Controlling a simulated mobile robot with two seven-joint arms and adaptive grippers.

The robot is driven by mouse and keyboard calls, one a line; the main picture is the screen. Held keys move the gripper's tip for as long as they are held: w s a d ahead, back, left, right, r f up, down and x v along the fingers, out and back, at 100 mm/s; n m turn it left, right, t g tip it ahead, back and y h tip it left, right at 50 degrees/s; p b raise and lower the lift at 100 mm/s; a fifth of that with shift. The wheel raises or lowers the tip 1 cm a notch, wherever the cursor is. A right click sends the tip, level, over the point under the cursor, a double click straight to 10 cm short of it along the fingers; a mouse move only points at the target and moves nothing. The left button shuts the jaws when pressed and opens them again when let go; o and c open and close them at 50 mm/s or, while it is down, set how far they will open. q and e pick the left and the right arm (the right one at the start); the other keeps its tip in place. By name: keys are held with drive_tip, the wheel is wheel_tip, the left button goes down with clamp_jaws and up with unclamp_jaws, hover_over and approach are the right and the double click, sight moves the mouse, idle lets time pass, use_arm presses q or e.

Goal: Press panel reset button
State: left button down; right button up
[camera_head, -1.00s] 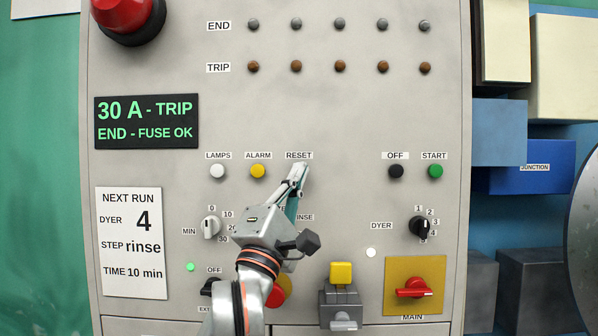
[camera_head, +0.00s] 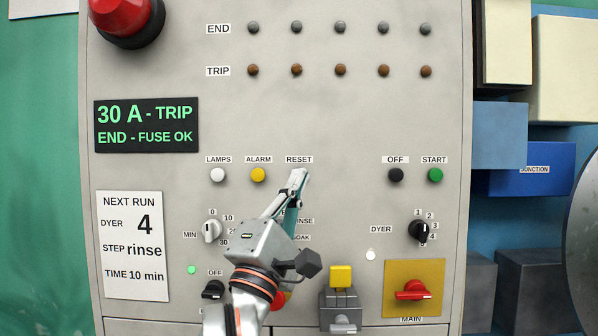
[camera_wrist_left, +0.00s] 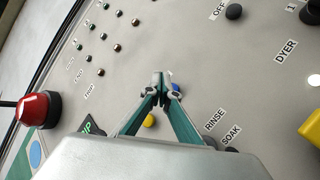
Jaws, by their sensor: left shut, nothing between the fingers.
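The RESET label (camera_head: 299,160) is on the grey panel (camera_head: 340,115), right of the yellow ALARM button (camera_head: 258,174). My left gripper (camera_head: 299,174) is shut and empty, its fingertips just below that label, covering the reset button in the head view. My right gripper is not in view.
A white LAMPS button (camera_head: 218,174), black OFF button (camera_head: 396,174) and green START button (camera_head: 435,174) share the row. Below are a minutes knob (camera_head: 212,230), a dyer knob (camera_head: 419,230) and a red main switch (camera_head: 412,291). The display (camera_head: 146,125) reads "30 A - TRIP, END - FUSE OK".

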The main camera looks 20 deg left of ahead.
use_arm(q)
drive_tip(key=shift+s+d+p, duration=0.2)
drive_tip(key=shift+s+p, duration=0.05)
drive_tip(key=shift+s, duration=0.4)
drive_tip(key=shift+s+d+p, duration=0.15)
drive_tip(key=shift+s+p, duration=0.1)
drive_tip(key=shift+s, duration=0.35)
